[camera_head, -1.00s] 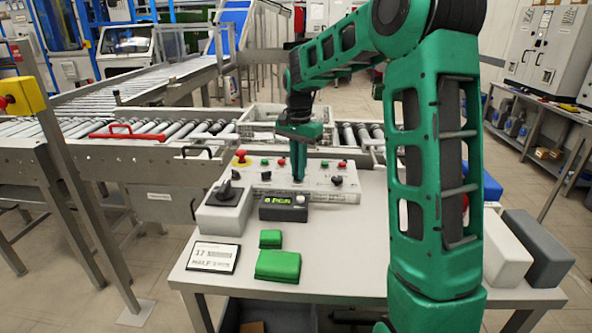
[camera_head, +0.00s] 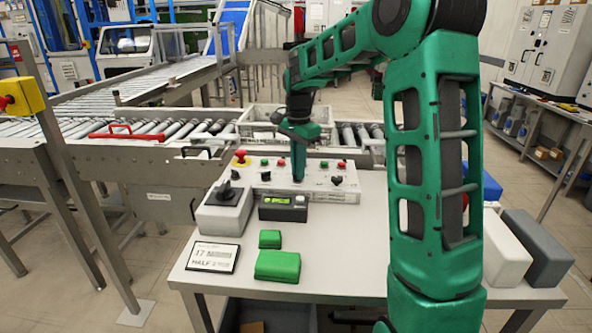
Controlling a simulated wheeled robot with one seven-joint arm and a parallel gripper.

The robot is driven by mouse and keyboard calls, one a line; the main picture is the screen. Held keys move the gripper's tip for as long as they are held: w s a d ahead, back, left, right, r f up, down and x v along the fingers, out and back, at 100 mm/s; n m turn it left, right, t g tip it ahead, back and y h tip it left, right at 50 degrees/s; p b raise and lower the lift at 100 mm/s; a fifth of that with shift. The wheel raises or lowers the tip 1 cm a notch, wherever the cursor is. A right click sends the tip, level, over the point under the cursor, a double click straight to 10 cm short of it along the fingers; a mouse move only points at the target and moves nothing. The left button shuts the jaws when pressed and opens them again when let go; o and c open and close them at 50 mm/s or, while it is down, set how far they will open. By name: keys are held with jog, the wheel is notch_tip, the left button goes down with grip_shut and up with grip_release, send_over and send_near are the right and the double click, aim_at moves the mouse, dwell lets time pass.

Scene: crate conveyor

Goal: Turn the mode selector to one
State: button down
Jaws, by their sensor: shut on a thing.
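The control panel (camera_head: 322,196) is a low light-grey box at the back of the table, with coloured buttons and dark knobs on its sloped top. My gripper (camera_head: 298,178) points straight down onto the middle of the panel. Its green fingers are shut on a small control there, which I take to be the mode selector. They hide that control, so its pointer position cannot be seen. One black knob (camera_head: 266,175) shows to the left of my gripper and another black knob (camera_head: 336,180) to the right. The panel labels are too small to read.
A red emergency button (camera_head: 240,157) stands at the panel's left. A crate (camera_head: 258,114) sits on the conveyor behind.

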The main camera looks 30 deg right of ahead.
jog(key=c, duration=1.9)
grip_release()
jog(key=shift+w+a+r, duration=0.1)
jog(key=shift+w+a, duration=0.15)
jog(key=shift+o, duration=0.2)
jog(key=shift+s+d, duration=0.1)
notch_tip(320, 180, up, 11)
jog(key=shift+f, duration=0.2)
